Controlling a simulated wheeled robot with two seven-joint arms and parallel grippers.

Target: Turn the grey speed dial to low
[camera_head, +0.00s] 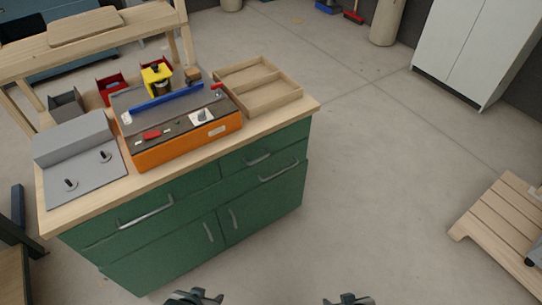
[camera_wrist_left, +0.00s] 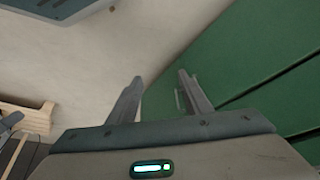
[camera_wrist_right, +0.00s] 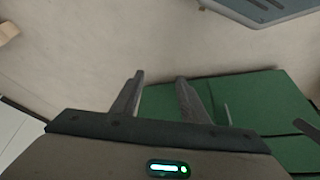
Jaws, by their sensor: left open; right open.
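An orange machine (camera_head: 186,147) with a dark grey top, a blue fence and a yellow-black tool head stands on the bench in the head view. On its front panel are a red switch (camera_head: 152,134), a small dark grey knob-like part (camera_head: 178,123) and a white plate; which is the speed dial, and its setting, is too small to tell. My left gripper (camera_head: 195,296) and right gripper (camera_head: 348,299) are at the bottom edge of the head view, apart from the bench. Both are open and empty, as the left wrist view (camera_wrist_left: 160,85) and right wrist view (camera_wrist_right: 160,80) show.
The green cabinet (camera_head: 262,182) under the wooden benchtop has protruding handles. A grey stepped block (camera_head: 80,155) with two dark pegs stands left of the machine, a wooden tray (camera_head: 290,95) right of it. Red bins stand behind. A pallet (camera_head: 510,213) lies at right; floor between is clear.

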